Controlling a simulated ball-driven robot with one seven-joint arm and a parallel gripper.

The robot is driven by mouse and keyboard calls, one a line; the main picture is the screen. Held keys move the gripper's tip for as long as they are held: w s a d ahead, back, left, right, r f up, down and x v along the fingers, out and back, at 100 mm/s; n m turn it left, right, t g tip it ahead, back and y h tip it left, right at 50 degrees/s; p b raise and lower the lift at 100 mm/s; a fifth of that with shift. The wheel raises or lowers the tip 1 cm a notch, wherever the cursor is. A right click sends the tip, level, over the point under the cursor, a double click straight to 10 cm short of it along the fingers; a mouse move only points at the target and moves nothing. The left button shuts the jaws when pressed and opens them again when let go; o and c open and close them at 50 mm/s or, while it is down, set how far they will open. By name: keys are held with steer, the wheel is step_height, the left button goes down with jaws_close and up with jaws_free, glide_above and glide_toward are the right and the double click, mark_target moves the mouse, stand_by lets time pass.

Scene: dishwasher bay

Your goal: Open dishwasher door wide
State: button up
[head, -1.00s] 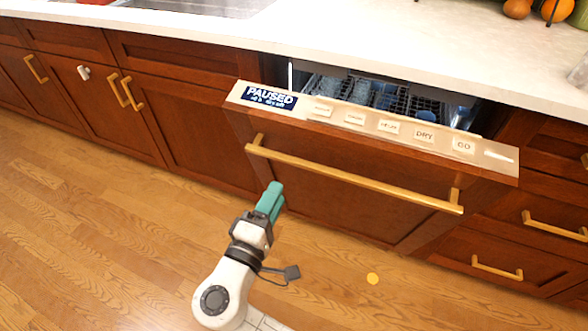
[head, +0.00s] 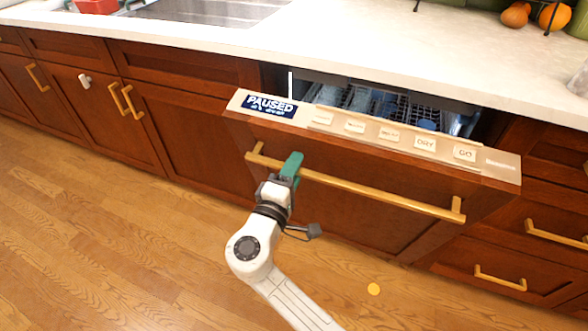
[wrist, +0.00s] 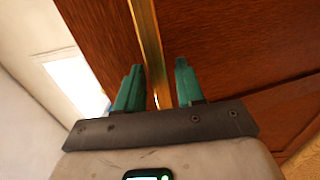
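The dishwasher door (head: 330,175) is brown wood and tilted partly open, with a gap between its top edge and the counter. Its long gold bar handle (head: 380,195) runs across the front. My gripper (head: 291,163) is at the handle's left part, near its left mount. In the wrist view, my two green fingers (wrist: 160,68) stand apart, with the gold handle (wrist: 146,40) passing between them and a gap showing on the right side. In the head view, the gripper hides a short stretch of the handle; contact cannot be told.
A control strip (head: 375,132) with a "PAUSED" display tops the door. Racks with dishes (head: 385,103) show inside. The counter (head: 330,50) overhangs above. Cabinets with gold handles flank the door.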

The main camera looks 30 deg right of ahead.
jaws_close()
stand_by(0.5)
